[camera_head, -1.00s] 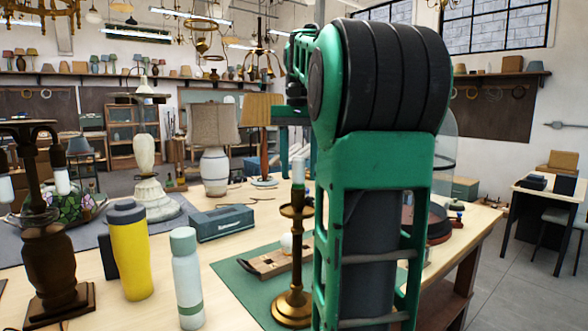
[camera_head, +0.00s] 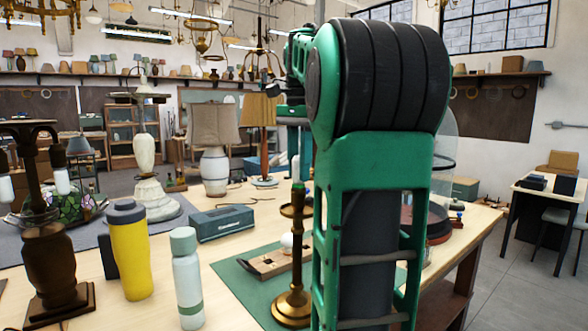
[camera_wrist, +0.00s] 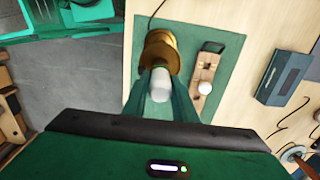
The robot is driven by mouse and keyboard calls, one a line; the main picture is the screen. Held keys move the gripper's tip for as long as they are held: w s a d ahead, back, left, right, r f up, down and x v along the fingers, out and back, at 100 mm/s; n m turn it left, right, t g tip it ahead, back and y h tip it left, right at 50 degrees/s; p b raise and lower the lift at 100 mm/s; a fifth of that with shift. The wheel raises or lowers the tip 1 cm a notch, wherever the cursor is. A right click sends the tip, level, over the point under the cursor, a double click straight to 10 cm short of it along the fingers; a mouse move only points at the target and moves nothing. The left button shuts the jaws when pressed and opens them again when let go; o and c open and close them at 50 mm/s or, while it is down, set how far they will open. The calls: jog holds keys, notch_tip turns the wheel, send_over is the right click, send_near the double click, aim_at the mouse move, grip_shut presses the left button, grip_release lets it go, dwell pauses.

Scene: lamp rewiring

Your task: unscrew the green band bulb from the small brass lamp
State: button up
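The small brass lamp (camera_head: 294,265) stands upright on the green mat, partly behind my arm in the head view. From above, its brass body (camera_wrist: 160,48) shows in the wrist view. The white bulb (camera_wrist: 160,84) sits at the lamp's top, in line with it, between the two fingers of my gripper (camera_wrist: 161,80). The fingers lie close along both sides of the bulb; whether they press on it is unclear.
A wooden block with a white round bulb (camera_wrist: 205,88) lies beside the lamp on the mat (camera_head: 236,283). A teal box (camera_head: 221,222), a yellow tumbler (camera_head: 130,250), a pale bottle (camera_head: 187,280) and a dark lamp (camera_head: 50,265) stand to the left.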

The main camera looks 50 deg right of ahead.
jog(key=n, duration=0.7)
jog(key=shift+n, duration=0.6)
jog(key=n, duration=0.6)
jog(key=shift+r+n, duration=0.1)
jog(key=shift+n, duration=0.9)
jog(key=n, duration=0.4)
jog(key=shift+n, duration=0.4)
jog(key=n, duration=0.3)
